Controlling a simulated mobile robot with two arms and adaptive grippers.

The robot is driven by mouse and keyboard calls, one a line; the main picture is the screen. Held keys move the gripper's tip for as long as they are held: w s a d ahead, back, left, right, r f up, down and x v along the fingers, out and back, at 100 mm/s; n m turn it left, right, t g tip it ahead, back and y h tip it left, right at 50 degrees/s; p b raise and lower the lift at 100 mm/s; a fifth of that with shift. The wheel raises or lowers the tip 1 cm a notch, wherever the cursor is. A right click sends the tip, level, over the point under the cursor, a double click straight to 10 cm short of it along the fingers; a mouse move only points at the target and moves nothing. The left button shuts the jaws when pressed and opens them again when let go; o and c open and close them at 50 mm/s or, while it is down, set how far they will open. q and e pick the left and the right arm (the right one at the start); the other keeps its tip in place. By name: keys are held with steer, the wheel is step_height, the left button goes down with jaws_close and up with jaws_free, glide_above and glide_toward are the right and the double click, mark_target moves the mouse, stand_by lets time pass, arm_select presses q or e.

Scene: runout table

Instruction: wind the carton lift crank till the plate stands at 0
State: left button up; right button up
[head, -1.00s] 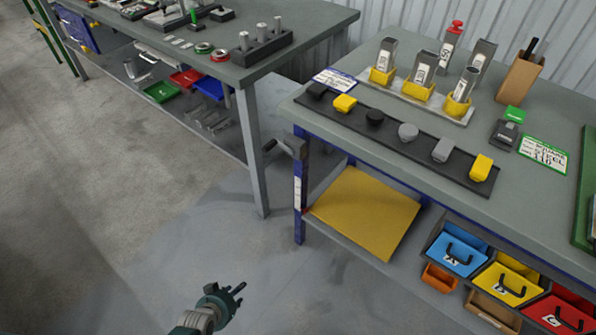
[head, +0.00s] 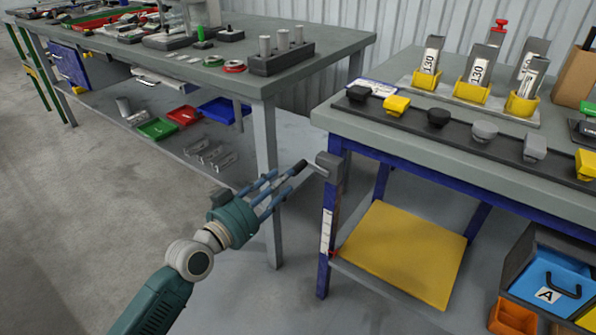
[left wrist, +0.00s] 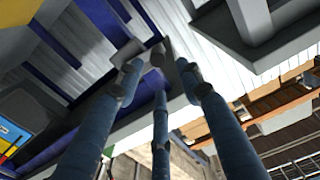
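The lift crank sits at the top of a blue post at the right bench's left end. Its grey housing (head: 329,162) carries a short arm with a dark handle (head: 294,170) pointing left. The yellow plate (head: 405,250) lies level, low under the bench. A white scale strip (head: 327,230) runs down the post, with a red pointer (head: 334,253) near its lower end; its figures are unreadable. My left gripper (head: 284,180) is open at the handle, its fingers spread; whether they touch it I cannot tell. The left wrist view shows its fingers (left wrist: 158,76) apart. My right gripper is out of view.
The right bench top (head: 430,62) holds a dark rail (head: 455,135) with several knobs and yellow holders. A second bench (head: 225,85) stands behind my left gripper. The floor at left is clear.

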mark_target(298, 165)
arm_select(q)
steer(key=b+x, duration=0.1)
steer(key=x, duration=0.7)
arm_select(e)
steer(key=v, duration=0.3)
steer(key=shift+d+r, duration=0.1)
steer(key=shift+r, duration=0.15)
arm_select(q)
steer(key=shift+c, duration=0.2)
jaws_close()
